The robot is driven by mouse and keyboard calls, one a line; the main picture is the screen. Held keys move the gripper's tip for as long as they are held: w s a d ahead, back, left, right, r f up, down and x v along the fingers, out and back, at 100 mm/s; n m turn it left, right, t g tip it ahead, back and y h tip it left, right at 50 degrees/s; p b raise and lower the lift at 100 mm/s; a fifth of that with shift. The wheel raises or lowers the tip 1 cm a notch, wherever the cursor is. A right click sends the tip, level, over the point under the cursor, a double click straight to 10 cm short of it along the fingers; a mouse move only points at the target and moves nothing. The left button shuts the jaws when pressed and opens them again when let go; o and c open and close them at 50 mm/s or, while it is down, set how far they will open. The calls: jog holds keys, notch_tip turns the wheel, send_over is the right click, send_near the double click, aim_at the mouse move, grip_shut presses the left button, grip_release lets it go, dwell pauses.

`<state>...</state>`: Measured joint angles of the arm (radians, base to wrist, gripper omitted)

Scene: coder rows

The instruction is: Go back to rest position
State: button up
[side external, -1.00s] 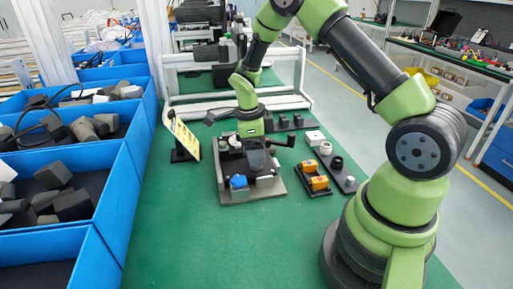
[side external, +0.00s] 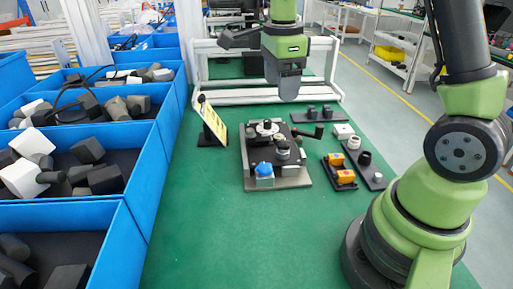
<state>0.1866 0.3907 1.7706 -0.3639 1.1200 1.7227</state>
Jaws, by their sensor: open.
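My gripper (side external: 288,91) is dark grey at the end of the green wrist. It hangs in the air at the upper middle of the side external view, pointing down, above and behind the fixture as pictured. It touches nothing and nothing shows in it. The gap between its fingers is hard to make out from this side. The fixture (side external: 293,183) is a grey plate on the green table (side external: 215,240).
Blue bins (side external: 150,205) with grey and white blocks line the left. A tilted yellow sign (side external: 212,120) stands left of the fixture. Small plates with orange pieces (side external: 345,177) and black knobs (side external: 365,158) lie to the right. A white frame (side external: 265,96) stands behind. The front table is clear.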

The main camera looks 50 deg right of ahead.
jog(key=s+a+r+n+t+y, duration=0.1)
jog(key=s+a+r+n+t, duration=0.2)
jog(key=s+n, duration=0.5)
jog(key=s+a+r+n+t+y, duration=0.1)
jog(key=s+a+r+n+t, duration=0.3)
jog(key=n, duration=0.9)
jog(key=shift+s+a+r+y, duration=0.3)
jog(key=shift+s+a+r, duration=0.8)
jog(key=shift+s, duration=0.75)
jog(key=shift+f, duration=0.1)
